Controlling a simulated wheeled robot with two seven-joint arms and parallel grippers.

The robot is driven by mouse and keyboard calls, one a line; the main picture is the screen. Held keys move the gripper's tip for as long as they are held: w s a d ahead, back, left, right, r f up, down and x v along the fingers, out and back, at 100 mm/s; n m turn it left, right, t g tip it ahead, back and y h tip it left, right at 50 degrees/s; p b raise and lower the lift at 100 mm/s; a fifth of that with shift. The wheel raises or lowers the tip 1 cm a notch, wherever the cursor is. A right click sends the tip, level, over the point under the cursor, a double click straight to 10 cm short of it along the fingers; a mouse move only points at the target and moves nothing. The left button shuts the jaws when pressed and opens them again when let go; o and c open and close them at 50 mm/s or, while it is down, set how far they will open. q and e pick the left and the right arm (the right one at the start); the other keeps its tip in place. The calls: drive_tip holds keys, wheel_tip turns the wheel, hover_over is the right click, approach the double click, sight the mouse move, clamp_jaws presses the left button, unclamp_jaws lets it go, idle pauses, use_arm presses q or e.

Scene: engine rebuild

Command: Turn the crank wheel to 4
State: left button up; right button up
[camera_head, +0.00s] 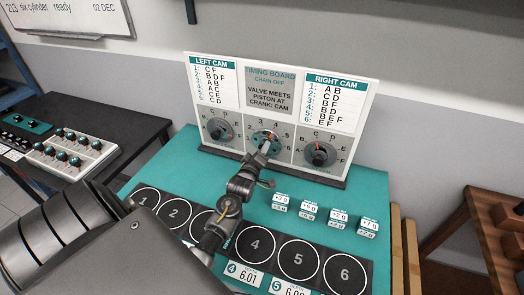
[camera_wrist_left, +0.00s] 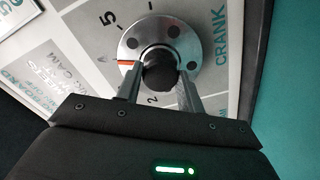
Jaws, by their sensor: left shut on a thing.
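The crank wheel (camera_head: 266,142) is the round silver dial at the lower middle of the white timing board, with a dark central knob. In the left wrist view the wheel (camera_wrist_left: 188,30) shows dark holes, its dark knob (camera_wrist_left: 160,72), and an orange mark (camera_wrist_left: 127,63) on the rim pointing left, towards the board's top. A 5 shows at upper left and a 2 near the lower finger; I cannot read which number the mark meets. My left gripper (camera_head: 264,149) is shut on the knob, one finger each side. My right gripper is not in view.
The left cam dial (camera_head: 219,129) and right cam dial (camera_head: 320,154) flank the wheel closely. Small white labelled blocks (camera_head: 309,210) stand on the teal mat to the right. A dark strip with numbered circles (camera_head: 298,260) lies in front.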

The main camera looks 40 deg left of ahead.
use_arm(q)
drive_tip(key=shift+n, duration=0.3)
drive_tip(key=o, duration=1)
drive_tip(key=b+v, duration=0.3)
drive_tip(key=v, duration=0.7)
drive_tip(key=shift+s+d, duration=0.2)
drive_tip(key=shift+s, duration=0.1)
